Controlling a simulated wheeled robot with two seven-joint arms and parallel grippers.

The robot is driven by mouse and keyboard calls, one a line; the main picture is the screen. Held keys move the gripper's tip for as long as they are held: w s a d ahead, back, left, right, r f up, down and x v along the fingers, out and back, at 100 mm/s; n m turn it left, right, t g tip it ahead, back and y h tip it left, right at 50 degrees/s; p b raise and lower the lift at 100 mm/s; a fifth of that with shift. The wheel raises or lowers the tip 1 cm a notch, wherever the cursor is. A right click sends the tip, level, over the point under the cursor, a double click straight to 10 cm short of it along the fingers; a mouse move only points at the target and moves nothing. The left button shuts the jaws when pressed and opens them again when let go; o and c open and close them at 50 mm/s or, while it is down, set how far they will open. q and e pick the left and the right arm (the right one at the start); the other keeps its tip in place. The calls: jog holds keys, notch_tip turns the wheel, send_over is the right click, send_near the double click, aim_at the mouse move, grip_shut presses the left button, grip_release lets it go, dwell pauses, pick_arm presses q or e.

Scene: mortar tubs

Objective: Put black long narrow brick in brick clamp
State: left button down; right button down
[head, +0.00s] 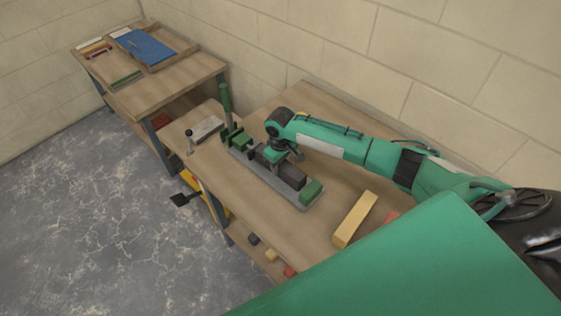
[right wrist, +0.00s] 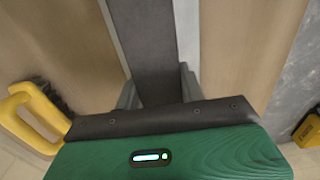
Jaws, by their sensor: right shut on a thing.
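The black long narrow brick (head: 289,175) lies lengthwise over the brick clamp (head: 312,194), between its green end blocks. My right gripper (head: 277,158) is shut around the brick from above. In the right wrist view the dark brick (right wrist: 152,45) runs between the two grey fingers (right wrist: 158,92), with pale strips of the clamp's base (right wrist: 187,35) along both sides. I cannot tell whether the brick rests on the base or hangs just above it. The clamp has an upright green handle at its far left end. My left gripper is not in view.
A tan brick (head: 355,219) lies on the workbench (head: 325,241) right of the clamp, with a reddish piece (head: 392,217) beyond it. A grey trowel-like tool (head: 207,128) lies left of the clamp. A second table (head: 160,93) with a blue item stands far left.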

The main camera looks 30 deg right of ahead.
jog(key=shift+w+f, duration=0.1)
jog(key=shift+f, duration=0.3)
dwell(0.5)
jog(key=c, duration=0.9)
grip_release()
jog(key=shift+o, duration=0.7)
jog(key=shift+f, duration=0.1)
